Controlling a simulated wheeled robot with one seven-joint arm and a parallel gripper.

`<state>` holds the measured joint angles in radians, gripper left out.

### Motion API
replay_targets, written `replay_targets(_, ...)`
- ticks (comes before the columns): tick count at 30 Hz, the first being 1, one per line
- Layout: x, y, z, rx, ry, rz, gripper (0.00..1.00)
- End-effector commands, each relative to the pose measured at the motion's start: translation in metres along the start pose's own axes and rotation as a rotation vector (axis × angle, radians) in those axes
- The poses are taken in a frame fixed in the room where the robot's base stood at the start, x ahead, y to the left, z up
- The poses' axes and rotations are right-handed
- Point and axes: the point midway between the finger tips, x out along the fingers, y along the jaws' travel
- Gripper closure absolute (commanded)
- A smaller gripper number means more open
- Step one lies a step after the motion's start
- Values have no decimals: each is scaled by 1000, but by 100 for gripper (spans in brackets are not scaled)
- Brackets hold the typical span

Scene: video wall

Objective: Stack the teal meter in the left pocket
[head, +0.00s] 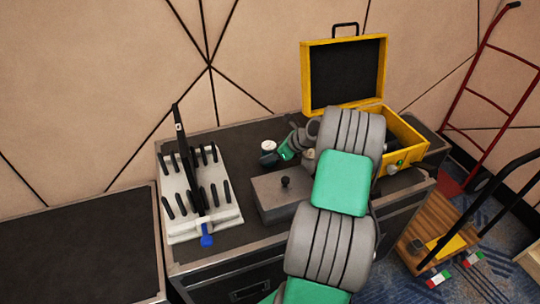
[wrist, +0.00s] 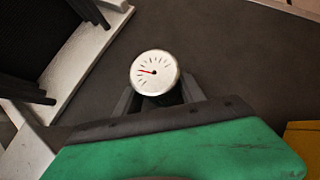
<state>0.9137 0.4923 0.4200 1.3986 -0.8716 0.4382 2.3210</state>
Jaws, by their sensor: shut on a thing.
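The meter shows in the wrist view as a round white dial (wrist: 154,72) with a red needle. Its body below the dial is mostly hidden, so I cannot tell its teal colour. In the head view its small white face (head: 268,146) shows above the dark bench top. My gripper (head: 274,157) is shut on the meter; its fingers (wrist: 160,100) lie either side below the dial in the wrist view. The open yellow case (head: 408,145) stands at the right, its inside partly hidden by my arm. I cannot make out the left pocket.
A pale rack (head: 183,207) with black pegs and an upright dark panel stands left of my gripper. A grey box with a black knob (head: 284,183) is in front of it. A red hand truck (head: 482,85) and a cart (head: 445,242) are at right.

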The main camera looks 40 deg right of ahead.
Motion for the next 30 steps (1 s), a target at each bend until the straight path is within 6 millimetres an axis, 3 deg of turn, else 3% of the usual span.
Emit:
replay_targets(4,1,0,-2,2,0,0,100)
replay_targets(5,2,0,-3,2,1,0,53)
replay_targets(12,2,0,-2,2,1,0,33)
replay_targets(22,-3,-1,0,2,0,-1,32)
replay_targets(26,-26,-2,1,3,0,-5,32)
replay_targets(30,-64,-2,1,3,0,-5,32)
